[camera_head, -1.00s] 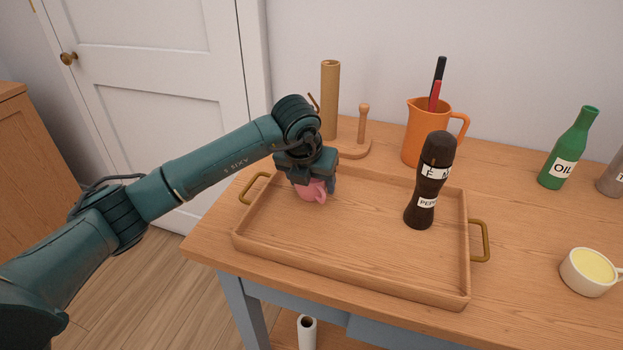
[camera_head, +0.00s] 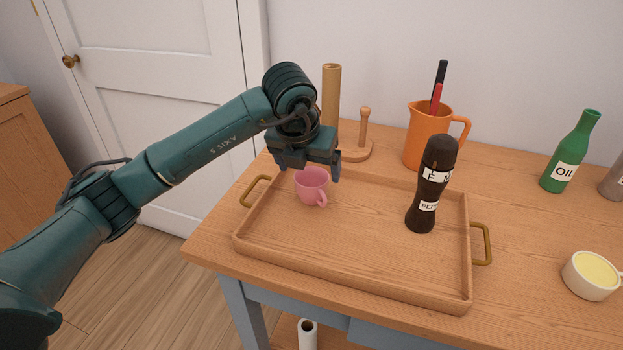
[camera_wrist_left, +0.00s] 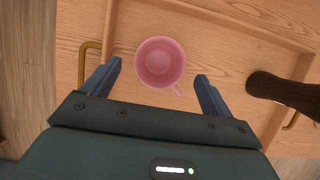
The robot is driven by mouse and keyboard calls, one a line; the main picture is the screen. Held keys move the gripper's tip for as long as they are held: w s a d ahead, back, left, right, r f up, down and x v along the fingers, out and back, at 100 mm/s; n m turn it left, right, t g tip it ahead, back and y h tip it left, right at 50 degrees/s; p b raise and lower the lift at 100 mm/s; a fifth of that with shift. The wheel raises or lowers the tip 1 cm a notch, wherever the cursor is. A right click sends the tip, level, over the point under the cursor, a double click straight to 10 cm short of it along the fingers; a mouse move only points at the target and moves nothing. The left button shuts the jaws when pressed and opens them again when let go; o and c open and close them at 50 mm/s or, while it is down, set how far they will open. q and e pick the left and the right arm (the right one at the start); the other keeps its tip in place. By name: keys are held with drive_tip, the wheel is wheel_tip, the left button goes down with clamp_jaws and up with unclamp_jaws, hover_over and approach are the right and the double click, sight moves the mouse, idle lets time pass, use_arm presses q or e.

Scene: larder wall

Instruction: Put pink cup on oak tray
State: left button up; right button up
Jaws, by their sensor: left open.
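The pink cup (camera_head: 312,187) stands upright on the oak tray (camera_head: 350,283), at the tray's left back part. Its handle points toward the front right. My left gripper (camera_head: 309,172) is open, just above and behind the cup in the head view. In the left wrist view the cup (camera_wrist_left: 160,62) shows from above, empty, a little beyond the open fingertips (camera_wrist_left: 158,72) and apart from them. The tray floor (camera_wrist_left: 222,50) is visible around the cup. My right gripper is not in view.
A dark pepper mill (camera_head: 431,185) stands on the tray's right part. Behind the tray are an orange jug (camera_head: 426,138), a wooden holder (camera_head: 364,135) and a tan cylinder (camera_head: 331,95). A green oil bottle (camera_head: 570,152) and a cream cup (camera_head: 590,276) stand to the right.

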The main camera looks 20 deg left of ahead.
use_arm(q)
drive_tip(key=v, duration=0.5)
drive_tip(key=shift+s+r, duration=0.1)
drive_tip(key=shift+r, duration=0.1)
